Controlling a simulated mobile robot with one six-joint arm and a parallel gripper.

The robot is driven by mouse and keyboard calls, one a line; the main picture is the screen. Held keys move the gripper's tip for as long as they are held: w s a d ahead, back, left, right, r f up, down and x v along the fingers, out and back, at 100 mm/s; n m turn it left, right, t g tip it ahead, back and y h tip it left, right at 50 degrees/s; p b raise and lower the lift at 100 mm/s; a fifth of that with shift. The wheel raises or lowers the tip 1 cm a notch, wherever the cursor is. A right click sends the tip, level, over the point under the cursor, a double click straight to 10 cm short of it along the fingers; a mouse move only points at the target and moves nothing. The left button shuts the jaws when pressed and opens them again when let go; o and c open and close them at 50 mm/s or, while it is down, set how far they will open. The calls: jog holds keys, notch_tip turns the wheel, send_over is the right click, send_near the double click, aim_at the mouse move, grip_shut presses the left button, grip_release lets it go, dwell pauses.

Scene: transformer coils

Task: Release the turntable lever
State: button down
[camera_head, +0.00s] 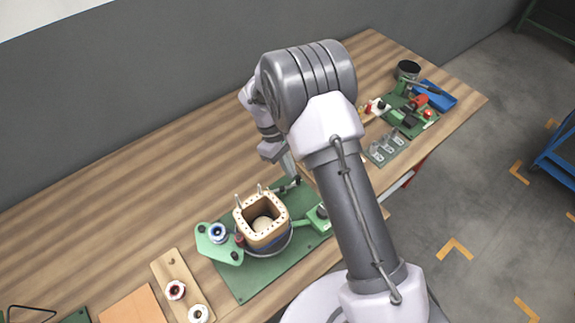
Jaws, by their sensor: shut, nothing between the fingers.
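The turntable carries a square, light-brown coil former (262,222) on a green base plate (250,285), left of my arm. A round, pale part shows inside the former. A dark lever-like piece (287,186) lies at the back right of the former; I cannot make out its position clearly. My gripper (292,172) points down beside this piece, with its fingers shut and nothing visible between them. I cannot tell whether the fingertips touch it. My arm hides part of the base plate's right side.
A green bracket with a blue-and-white spool (217,232) stands left of the former. A wooden board (168,268) with two small spools is at the front left. A black pot (408,69), a blue tray (440,96) and a green board of tools sit at the right. The left tabletop is largely clear.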

jog(key=shift+s+m, duration=0.1)
jog(key=shift+m, duration=0.2)
dwell(0.4)
jog(key=p+v, duration=0.5)
jog(key=v, duration=1.2)
jog(key=shift+w+d+r, duration=0.15)
jog(key=shift+w+r, duration=0.05)
jog(key=shift+w, duration=0.05)
